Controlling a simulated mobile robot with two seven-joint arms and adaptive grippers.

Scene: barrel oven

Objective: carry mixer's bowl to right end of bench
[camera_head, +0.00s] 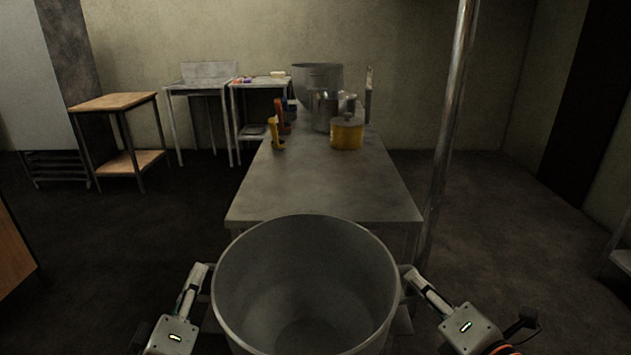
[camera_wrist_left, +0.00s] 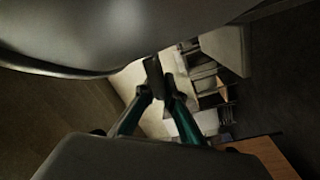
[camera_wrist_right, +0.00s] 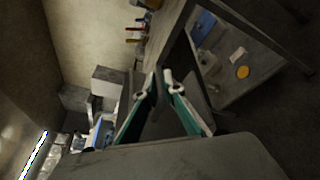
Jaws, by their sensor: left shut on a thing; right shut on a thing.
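The mixer's bowl (camera_head: 305,270), a large grey metal pot, is upright in the lower middle of the head view, and its inside looks empty. My left gripper (camera_head: 204,277) is shut on the handle at its left side. My right gripper (camera_head: 411,277) is shut on the handle at its right side. In the left wrist view the bowl's wall (camera_wrist_left: 120,30) fills the top, by the shut fingers (camera_wrist_left: 163,85). Whether the bowl touches anything below is hidden.
On the bench's far half stand a yellow pot (camera_head: 346,134), a metal pot (camera_head: 324,112), a large grey pot (camera_head: 318,80) and yellow and orange items (camera_head: 276,133). The near half is bare. A metal pole (camera_head: 449,130) rises close to the bench's right side. Small tables stand far left.

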